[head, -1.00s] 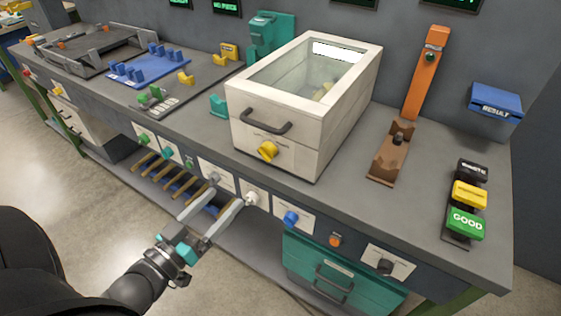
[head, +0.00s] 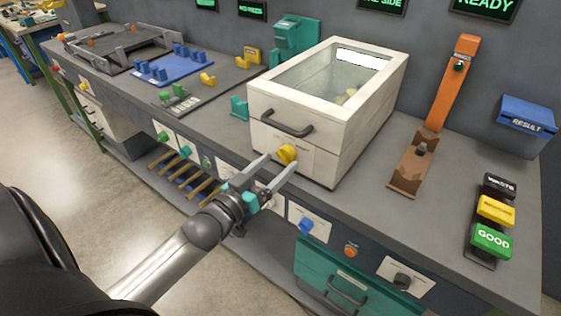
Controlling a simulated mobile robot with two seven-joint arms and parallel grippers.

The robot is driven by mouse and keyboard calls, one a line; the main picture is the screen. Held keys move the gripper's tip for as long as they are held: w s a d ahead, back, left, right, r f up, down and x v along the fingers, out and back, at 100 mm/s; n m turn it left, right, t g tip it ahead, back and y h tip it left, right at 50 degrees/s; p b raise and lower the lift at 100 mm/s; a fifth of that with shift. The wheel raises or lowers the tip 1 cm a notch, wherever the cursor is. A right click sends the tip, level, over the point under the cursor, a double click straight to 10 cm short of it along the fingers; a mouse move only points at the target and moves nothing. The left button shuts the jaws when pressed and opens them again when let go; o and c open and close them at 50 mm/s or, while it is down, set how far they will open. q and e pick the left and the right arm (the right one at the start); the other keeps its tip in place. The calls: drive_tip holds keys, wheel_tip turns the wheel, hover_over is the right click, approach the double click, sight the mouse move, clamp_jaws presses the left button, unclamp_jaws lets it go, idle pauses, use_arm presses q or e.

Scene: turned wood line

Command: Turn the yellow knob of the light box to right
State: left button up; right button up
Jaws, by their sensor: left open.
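The light box (head: 347,128) is a white box with a glass top and a dark handle, standing on the grey bench. Its yellow knob (head: 287,154) sits low on the front face. My left gripper (head: 281,166) is open, with its two grey fingers pointing up at the knob. The fingertips are at or just in front of the knob; I cannot tell whether they touch it. My right gripper is not in view.
Below the bench edge is a row of coloured knobs, among them a blue knob (head: 306,226) and a black knob (head: 402,281). A teal drawer (head: 345,284) is lower right. An orange stand (head: 450,80) and labelled blocks (head: 492,240) stand right of the box.

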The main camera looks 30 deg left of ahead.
use_arm(q)
drive_tip(key=shift+w+d, duration=0.1)
drive_tip(key=shift+w, duration=1.05)
clamp_jaws()
